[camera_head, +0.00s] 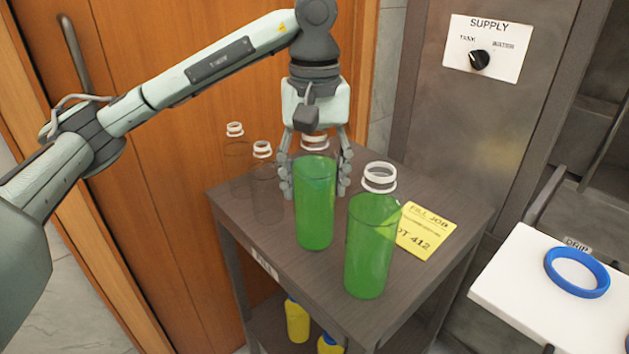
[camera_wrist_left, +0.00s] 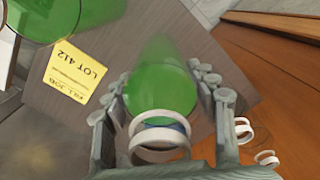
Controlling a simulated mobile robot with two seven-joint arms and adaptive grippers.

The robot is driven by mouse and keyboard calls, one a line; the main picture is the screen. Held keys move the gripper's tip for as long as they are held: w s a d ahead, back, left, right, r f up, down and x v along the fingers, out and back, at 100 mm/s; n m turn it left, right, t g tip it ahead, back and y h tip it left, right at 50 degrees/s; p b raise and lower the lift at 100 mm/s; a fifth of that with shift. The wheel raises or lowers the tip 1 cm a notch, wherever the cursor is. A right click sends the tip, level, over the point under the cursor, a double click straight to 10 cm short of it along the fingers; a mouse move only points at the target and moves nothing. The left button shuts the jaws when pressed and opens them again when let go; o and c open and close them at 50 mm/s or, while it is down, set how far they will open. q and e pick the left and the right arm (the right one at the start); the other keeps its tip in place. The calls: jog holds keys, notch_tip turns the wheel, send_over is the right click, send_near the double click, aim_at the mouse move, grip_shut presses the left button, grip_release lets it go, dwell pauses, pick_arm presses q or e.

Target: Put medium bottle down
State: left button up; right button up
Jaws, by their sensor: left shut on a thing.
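The medium bottle (camera_head: 315,205), clear with green liquid and a white neck ring, stands upright over the dark cart top (camera_head: 440,205). I cannot tell if its base touches the top. My left gripper (camera_head: 315,188) comes from above and is shut around its upper part; the fingers hide some of its sides. In the left wrist view, the bottle (camera_wrist_left: 162,92) lies between the fingers of the gripper (camera_wrist_left: 163,85). My right gripper is not in view.
A larger-looking green bottle (camera_head: 371,250) stands close at the front right. Two empty clear bottles, one ringed (camera_head: 262,150) and one farther back (camera_head: 235,130), stand behind left. A yellow job card (camera_head: 426,230) lies right. A white drip tray (camera_head: 505,290) holds a blue ring (camera_head: 577,272).

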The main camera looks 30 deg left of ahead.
pick_arm(q)
jog(key=shift+f, duration=0.1)
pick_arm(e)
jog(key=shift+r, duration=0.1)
pick_arm(q)
jog(key=o, duration=1.7)
jog(key=shift+c, duration=0.2)
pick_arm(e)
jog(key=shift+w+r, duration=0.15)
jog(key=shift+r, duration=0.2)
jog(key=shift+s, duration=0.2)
pick_arm(q)
notch_tip(320, 180, up, 10)
jog(key=shift+p, duration=1)
jog(key=shift+r, duration=1.1)
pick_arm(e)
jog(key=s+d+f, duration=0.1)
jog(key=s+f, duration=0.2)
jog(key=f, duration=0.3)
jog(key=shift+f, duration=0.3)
